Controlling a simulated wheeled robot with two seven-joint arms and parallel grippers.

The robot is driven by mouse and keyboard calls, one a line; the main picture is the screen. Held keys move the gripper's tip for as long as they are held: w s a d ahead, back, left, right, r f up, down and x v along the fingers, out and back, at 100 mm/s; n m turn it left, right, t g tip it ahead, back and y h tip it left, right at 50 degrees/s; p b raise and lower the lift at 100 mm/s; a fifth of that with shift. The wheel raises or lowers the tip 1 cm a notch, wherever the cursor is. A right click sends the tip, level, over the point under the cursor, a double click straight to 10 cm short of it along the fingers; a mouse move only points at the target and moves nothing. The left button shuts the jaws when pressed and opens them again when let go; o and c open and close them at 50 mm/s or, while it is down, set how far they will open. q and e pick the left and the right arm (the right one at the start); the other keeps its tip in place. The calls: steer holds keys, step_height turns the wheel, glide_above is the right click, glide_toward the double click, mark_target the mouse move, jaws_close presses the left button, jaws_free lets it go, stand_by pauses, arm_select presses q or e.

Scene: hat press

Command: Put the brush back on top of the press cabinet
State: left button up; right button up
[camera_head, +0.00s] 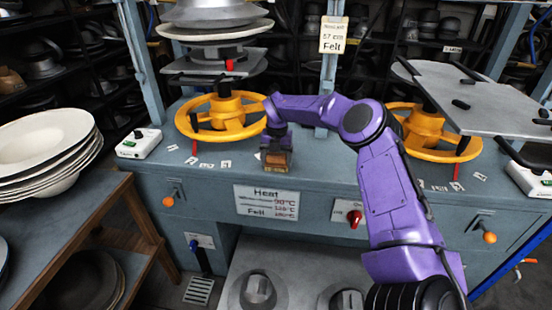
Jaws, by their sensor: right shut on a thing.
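The press cabinet (330,160) is blue-grey, with two yellow handwheels on its top. My right gripper (277,148), on the purple arm, points down over the front part of the cabinet top. It is shut on the brush (277,162), a small brown block, partly hidden by the jaws. The brush is near the front edge, in front of and to the right of the left handwheel. I cannot tell whether it touches the top or is slightly above it. My left gripper is not in view.
The left yellow handwheel (228,117) and right handwheel (420,125) flank my gripper. A white control box (139,143) sits at the cabinet's left end. Stacked pale hat forms (45,145) are on a wooden table at left. A grey plate (480,95) overhangs the right side.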

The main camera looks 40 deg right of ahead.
steer(key=shift+f, duration=0.15)
steer(key=o, duration=0.9)
step_height(320, 180, up, 12)
steer(key=shift+r+b, duration=0.25)
steer(key=shift+b, duration=0.1)
